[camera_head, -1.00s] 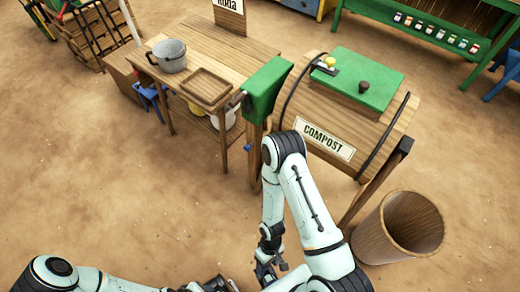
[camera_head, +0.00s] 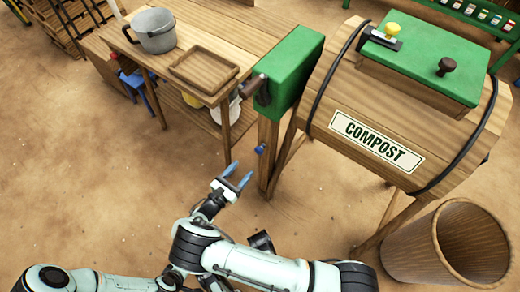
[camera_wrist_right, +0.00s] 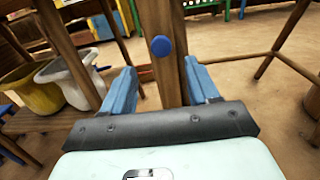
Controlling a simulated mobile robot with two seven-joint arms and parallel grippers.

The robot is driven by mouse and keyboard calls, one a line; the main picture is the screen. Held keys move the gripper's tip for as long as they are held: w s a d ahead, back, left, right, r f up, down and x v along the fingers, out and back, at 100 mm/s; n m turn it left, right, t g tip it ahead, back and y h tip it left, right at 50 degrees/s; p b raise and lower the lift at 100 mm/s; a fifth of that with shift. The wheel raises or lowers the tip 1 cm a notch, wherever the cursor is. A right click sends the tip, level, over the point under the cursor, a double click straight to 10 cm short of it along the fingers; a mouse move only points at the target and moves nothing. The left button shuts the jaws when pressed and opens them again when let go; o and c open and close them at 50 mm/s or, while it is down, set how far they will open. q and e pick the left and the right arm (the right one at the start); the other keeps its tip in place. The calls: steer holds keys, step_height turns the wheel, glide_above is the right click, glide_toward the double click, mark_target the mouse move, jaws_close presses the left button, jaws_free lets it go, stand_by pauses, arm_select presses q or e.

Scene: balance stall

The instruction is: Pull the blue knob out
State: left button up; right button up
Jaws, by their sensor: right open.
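The blue knob (camera_head: 260,148) sits on the wooden post below the green box (camera_head: 290,70). In the right wrist view the round blue knob (camera_wrist_right: 161,46) shows on the post, ahead of the jaws and roughly between them. My right gripper (camera_head: 238,176) is open and empty, its two blue fingers pointing toward the post with a gap to the knob. In the right wrist view the fingers of my right gripper (camera_wrist_right: 162,88) stand apart on either side of the post's image. At the lower left in the head view is part of my left arm; its gripper is not visible.
The wooden table (camera_head: 245,45) with a grey pot (camera_head: 155,32) and a wooden tray (camera_head: 204,69) stands left of the post. The compost drum (camera_head: 440,130) is to the right, a wooden bin (camera_head: 410,245) below it. A white bucket (camera_wrist_right: 72,82) and yellow bucket (camera_wrist_right: 30,90) are beneath the table.

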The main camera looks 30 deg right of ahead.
mark_target(258, 152)
steer(key=b+x, duration=0.1)
steer(key=x, duration=0.9)
steer(key=shift+f, duration=0.1)
arm_select(q)
steer(key=shift+s+a+f, duration=0.2)
steer(key=shift+f, duration=0.35)
steer(key=shift+s+a+f, duration=0.15)
steer(key=shift+f, duration=0.35)
arm_select(e)
steer(key=shift+w+d, duration=0.2)
steer(key=shift+d, duration=0.35)
jaws_close()
